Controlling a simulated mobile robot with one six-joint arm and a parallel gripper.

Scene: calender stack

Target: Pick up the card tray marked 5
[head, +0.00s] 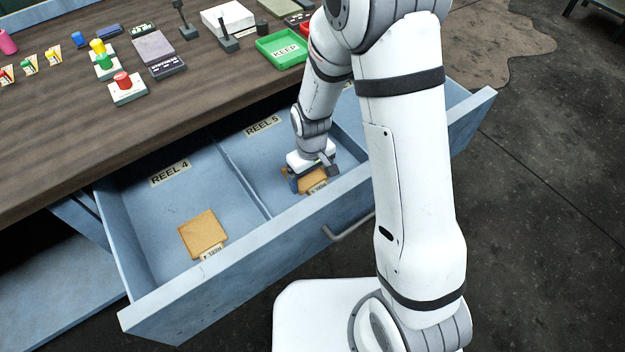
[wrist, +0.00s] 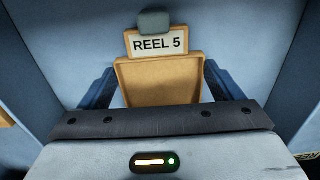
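The card tray marked 5 is a tan, shallow tray (wrist: 160,82) with a white label reading REEL 5 and a grey tab at its far end. In the head view this tray (head: 314,185) lies in the right compartment of the open drawer, partly hidden by my gripper (head: 313,180). In the wrist view my gripper (wrist: 160,85) has its dark blue fingers on either side of the tray, very near its edges. Contact is not clear, and the tray's near part is hidden. A similar tan tray (head: 203,233) lies in the left compartment, marked REEL 4.
The blue drawer (head: 225,290) has a divider (head: 243,188) between compartments and high walls close around my gripper. The wooden worktop (head: 60,150) overhangs behind. On it are a green KEEP tray (head: 281,49), a red button (head: 123,80) and several small items.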

